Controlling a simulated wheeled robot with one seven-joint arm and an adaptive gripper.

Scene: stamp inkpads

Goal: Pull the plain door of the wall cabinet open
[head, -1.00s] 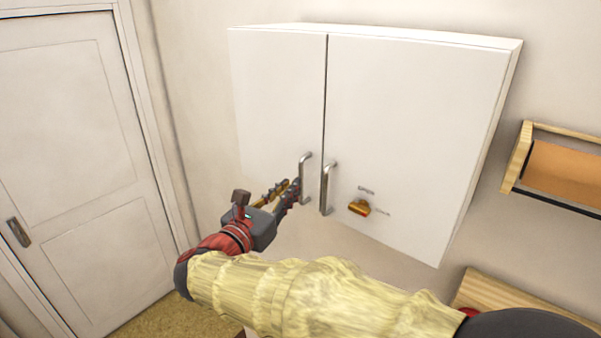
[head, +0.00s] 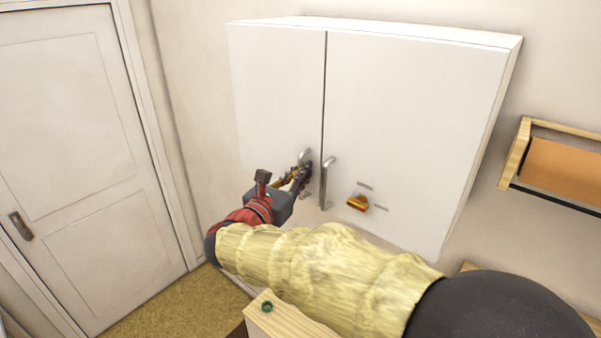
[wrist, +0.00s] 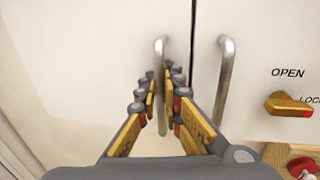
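The wall cabinet (head: 424,42) is white with two shut doors. The plain door (head: 275,90), on the left, has only a vertical metal bar handle, seen in the wrist view (wrist: 161,48). My gripper (head: 304,172) is at this handle and hides much of it in the head view. In the wrist view my gripper's fingers (wrist: 161,77) stand on either side of the bar, open, with narrow gaps; a firm grip does not show. The right door (head: 415,120) has its own bar handle (wrist: 224,80) and an orange knob (wrist: 290,105).
The knob's red end points right, towards the "LOCK" label; "OPEN" is printed above. The right handle is close beside my fingers. A wooden rack (head: 560,165) hangs at the right. A room door (head: 80,150) stands at the left. A pale wooden piece (head: 290,322) is below my arm.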

